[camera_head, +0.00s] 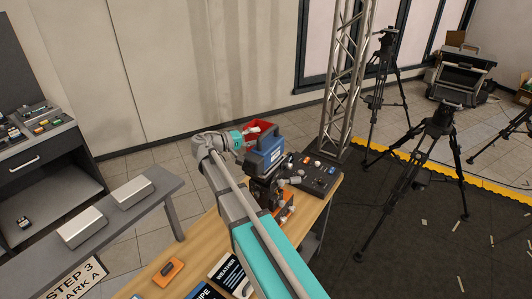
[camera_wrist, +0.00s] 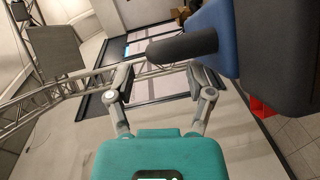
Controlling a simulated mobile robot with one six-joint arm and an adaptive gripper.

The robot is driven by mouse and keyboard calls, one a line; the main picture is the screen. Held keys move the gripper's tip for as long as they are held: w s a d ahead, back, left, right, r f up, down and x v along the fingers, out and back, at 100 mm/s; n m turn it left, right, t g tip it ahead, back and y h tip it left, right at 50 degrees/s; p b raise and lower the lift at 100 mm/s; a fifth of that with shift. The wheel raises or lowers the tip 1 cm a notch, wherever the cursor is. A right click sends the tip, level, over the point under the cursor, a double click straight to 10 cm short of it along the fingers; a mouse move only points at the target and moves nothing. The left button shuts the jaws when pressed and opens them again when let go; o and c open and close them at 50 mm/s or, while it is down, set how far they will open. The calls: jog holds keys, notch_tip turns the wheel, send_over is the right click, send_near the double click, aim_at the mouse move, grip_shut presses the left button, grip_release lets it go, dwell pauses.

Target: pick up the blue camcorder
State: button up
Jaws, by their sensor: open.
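The blue camcorder (camera_head: 266,154) is at the far end of the wooden table, standing among dark equipment; what it rests on is partly hidden by my arm. In the wrist view its blue and dark body (camera_wrist: 225,40) fills the upper right, and a black cylinder (camera_wrist: 182,47) sticks out from it to the left. My gripper (camera_head: 256,134) is beside the camcorder's upper left. In the wrist view my gripper (camera_wrist: 160,78) has its two fingers spread, with nothing held. The cylinder's end appears beyond the fingertips; I cannot tell its depth from them.
A red bin (camera_head: 260,127) is behind the camcorder. A black mixer panel (camera_head: 313,174) lies right of it. An orange item (camera_head: 168,271) lies on the table's near left. A metal truss (camera_head: 345,85) and tripods (camera_head: 432,135) stand to the right. A grey bench (camera_head: 150,205) is left.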

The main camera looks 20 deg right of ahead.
aim_at(266, 133)
jog(key=shift+w+d+f, duration=0.1)
jog(key=shift+w+d, duration=0.1)
jog(key=shift+d, duration=1.05)
jog(key=shift+w+d+f, duration=0.1)
jog(key=shift+w+d, duration=0.05)
jog(key=shift+d, duration=1.1)
grip_shut()
jog(key=shift+r, duration=0.1)
